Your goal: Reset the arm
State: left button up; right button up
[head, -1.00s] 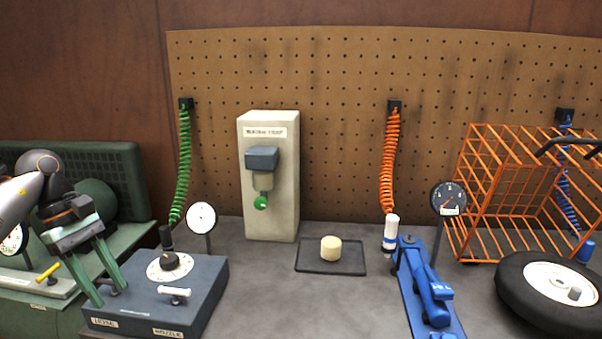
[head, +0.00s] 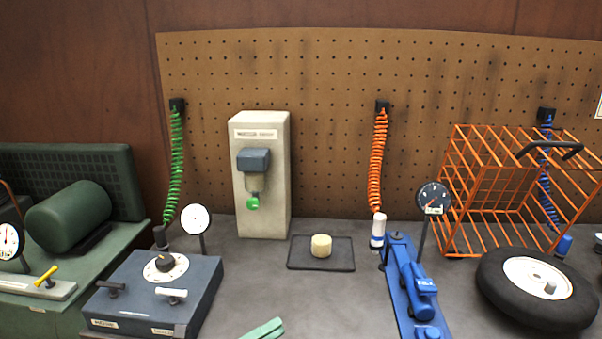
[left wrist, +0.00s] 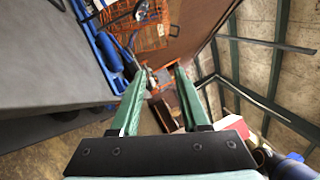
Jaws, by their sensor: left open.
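The task's arm is my own. In the head view only a green fingertip of my left gripper (head: 265,331) shows, at the bottom edge in front of the bench. In the left wrist view both green fingers of my left gripper (left wrist: 158,85) are spread apart, with nothing between them. Most of my left arm is out of the head view. My right gripper is in neither view.
A blue-grey box (head: 165,297) with dial and levers stands front left. A blue jack (head: 412,290), a tyre (head: 498,300) and an orange wire cage (head: 462,190) are at right.

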pick_arm(q)
jog(key=s+a+f+n+t+y+p, duration=0.1)
jog(key=s+a+f+n+t+y, duration=0.2)
jog(key=f+n+y, duration=0.55)
jog(key=s+a+f+n+t+y+p, duration=0.1)
jog(key=s+a+f+n+t+y, duration=0.2)
jog(key=n, duration=1)
jog(key=s+a+f+n+g+y, duration=0.4)
jog(key=s+a+f+n+g, duration=0.1)
jog(key=s+f+n, duration=0.5)
jog(key=s+f+g+p, duration=0.1)
jog(key=s+f, duration=0.1)
jog(key=s, duration=0.2)
jog(key=shift+s+f+g, duration=0.15)
jog(key=shift+f+g, duration=0.1)
jog(key=shift+g, duration=0.05)
jog(key=shift+n, duration=0.25)
